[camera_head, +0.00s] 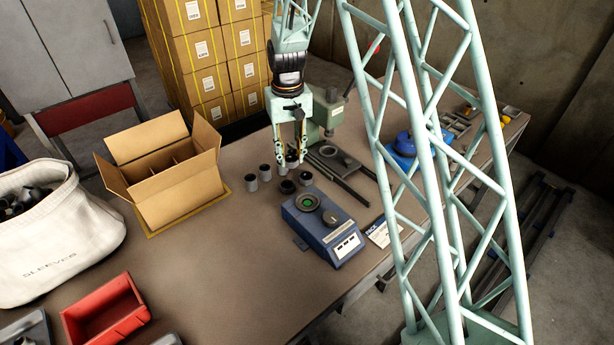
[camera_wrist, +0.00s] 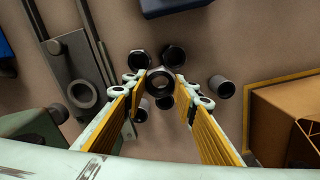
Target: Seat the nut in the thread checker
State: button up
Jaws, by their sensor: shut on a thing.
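The thread checker (camera_head: 328,237) is a blue box on the table with a round socket that shows green and a dark knob. Its edge also shows at the top of the wrist view (camera_wrist: 172,5). My gripper (camera_head: 293,157) is above the table, behind the checker. It is shut on a dark ring-shaped nut (camera_wrist: 160,83), seen between the fingertips in the wrist view. More dark round pieces (camera_wrist: 173,57) stand close by on the table; one below the held nut is partly hidden by it.
An open divided carton (camera_head: 180,190) stands left of my gripper, near grey sleeves (camera_head: 251,182). A green press-like fixture (camera_head: 330,110) with dark rails stands just behind and right. A red bin (camera_head: 105,312) and a white sleeve bag (camera_head: 60,235) are at left. Table around the checker's front left is clear.

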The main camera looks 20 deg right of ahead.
jog(key=s+r+p, duration=0.3)
jog(key=s+p, duration=0.2)
jog(key=s, duration=0.3)
jog(key=s+r+m+p, duration=0.1)
jog(key=s+r+p, duration=0.2)
jog(key=s, duration=0.6)
jog(key=shift+m+p, duration=0.3)
jog(key=shift+p, duration=0.9)
jog(key=shift+f, duration=0.1)
jog(key=shift+w+f+b, duration=0.1)
jog(key=shift+f+b, duration=1.4)
jog(key=shift+f, duration=1.3)
jog(key=shift+f+b, duration=0.65)
jog(key=shift+b, duration=0.15)
jog(key=o, duration=0.7)
jog(key=shift+c, duration=0.2)
jog(key=shift+r, duration=0.15)
